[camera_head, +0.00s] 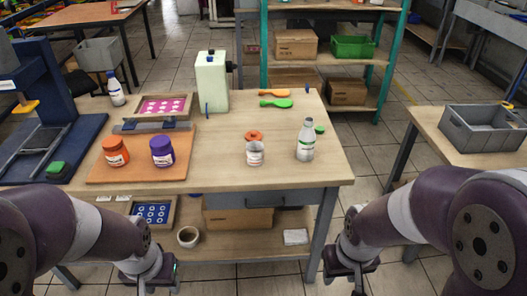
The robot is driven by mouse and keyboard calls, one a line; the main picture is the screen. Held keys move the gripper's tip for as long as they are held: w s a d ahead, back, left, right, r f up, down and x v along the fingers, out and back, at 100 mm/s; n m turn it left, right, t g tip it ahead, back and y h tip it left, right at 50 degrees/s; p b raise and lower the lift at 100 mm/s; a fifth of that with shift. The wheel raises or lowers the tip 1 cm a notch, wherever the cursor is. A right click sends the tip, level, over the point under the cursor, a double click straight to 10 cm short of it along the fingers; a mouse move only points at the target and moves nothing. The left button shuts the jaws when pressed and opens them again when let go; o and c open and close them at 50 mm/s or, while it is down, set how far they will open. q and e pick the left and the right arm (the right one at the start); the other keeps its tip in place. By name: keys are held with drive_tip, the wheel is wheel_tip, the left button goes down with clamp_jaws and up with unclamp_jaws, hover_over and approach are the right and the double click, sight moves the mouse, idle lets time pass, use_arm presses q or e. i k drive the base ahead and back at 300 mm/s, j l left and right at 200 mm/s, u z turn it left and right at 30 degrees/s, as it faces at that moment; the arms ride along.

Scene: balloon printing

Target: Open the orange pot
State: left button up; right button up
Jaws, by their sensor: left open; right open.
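The orange pot (116,152) stands upright on the left part of an orange-brown board (137,174) on the table. It has a white label, and its top is orange and looks covered. A purple pot (162,153) stands to its right on the same board, a small gap apart. My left gripper (151,284) is low at the bottom of the view, in front of the table and apart from the pots. It is open and empty. My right gripper (350,282) is open and empty, low beyond the table's front right corner.
A clear cup (255,154), an orange lid (254,135), a white bottle (305,142) and a green cap (320,129) are right of the board. A pale green machine (212,82) and a pink screen frame (164,106) stand behind.

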sight(119, 158)
drive_tip(key=i+l, duration=0.15)
drive_tip(key=i, duration=0.15)
drive_tip(key=k+j, duration=0.3)
drive_tip(key=j, duration=0.15)
drive_tip(key=k+j, duration=0.35)
drive_tip(key=j, duration=0.15)
drive_tip(key=k+j, duration=0.3)
drive_tip(key=j, duration=0.15)
drive_tip(key=k+j, duration=0.35)
drive_tip(key=j, duration=0.1)
